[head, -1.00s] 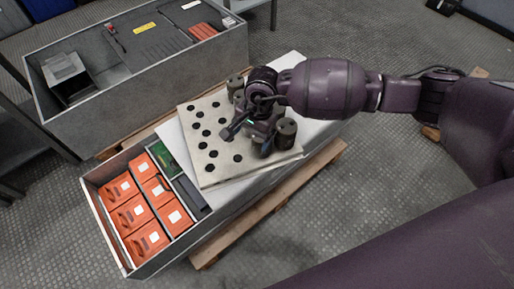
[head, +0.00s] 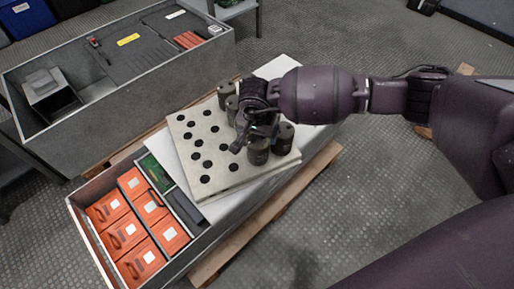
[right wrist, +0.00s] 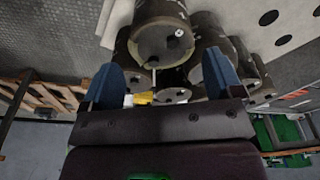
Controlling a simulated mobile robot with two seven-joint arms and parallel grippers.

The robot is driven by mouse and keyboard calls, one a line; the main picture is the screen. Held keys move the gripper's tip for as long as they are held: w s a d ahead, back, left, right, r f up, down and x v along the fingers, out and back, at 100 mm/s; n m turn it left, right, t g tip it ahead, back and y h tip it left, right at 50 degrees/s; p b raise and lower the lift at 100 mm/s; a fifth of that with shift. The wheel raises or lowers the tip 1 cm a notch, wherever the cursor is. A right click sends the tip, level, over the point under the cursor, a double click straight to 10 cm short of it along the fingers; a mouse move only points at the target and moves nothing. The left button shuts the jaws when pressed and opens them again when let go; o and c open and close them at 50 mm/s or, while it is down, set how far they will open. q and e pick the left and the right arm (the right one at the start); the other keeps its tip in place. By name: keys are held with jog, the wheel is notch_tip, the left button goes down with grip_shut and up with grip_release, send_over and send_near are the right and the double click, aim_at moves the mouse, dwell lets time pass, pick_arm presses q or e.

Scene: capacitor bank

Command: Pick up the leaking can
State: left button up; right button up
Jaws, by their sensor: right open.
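Several dark grey-green cylindrical cans stand at the right end of a pale plate with round holes (head: 208,172). One can (head: 258,152) is at the front, another (head: 284,137) is to its right, and one (head: 227,95) is at the back. My right gripper (head: 252,135) is open over these cans and partly hides them. In the right wrist view, a large can (right wrist: 160,42) lies between and beyond the blue fingers, with other cans close behind. My left gripper is out of view.
A grey crate holds several orange boxes (head: 123,234) and a green board (head: 155,172), left of the plate. A second grey crate (head: 150,77) stands behind. A wooden pallet (head: 265,214) lies under the front crate.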

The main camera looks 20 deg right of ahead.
aim_at(258, 140)
notch_tip(258, 140, down, 4)
jog(key=shift+w+f+b, duration=0.1)
jog(key=shift+f+b, duration=0.1)
jog(key=shift+b, duration=0.55)
jog(key=shift+f, duration=0.25)
jog(key=shift+w, duration=0.15)
jog(key=shift+r, duration=0.2)
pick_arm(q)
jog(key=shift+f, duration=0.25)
pick_arm(e)
jog(key=c, duration=1)
jog(key=shift+c, duration=0.2)
jog(key=r, duration=0.2)
jog(key=r+p, duration=0.1)
jog(key=r, duration=0.1)
jog(key=r+p, duration=0.1)
jog(key=r, duration=0.1)
jog(key=shift+w+r, duration=0.25)
jog(key=shift+r, duration=0.1)
pick_arm(q)
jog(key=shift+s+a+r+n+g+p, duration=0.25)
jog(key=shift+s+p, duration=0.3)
jog(key=shift+p, duration=0.35)
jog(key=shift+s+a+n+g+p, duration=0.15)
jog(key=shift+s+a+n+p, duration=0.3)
jog(key=shift+p, duration=0.45)
pick_arm(e)
notch_tip(258, 140, up, 13)
jog(key=shift+s+r, duration=0.15)
jog(key=shift+s, duration=0.05)
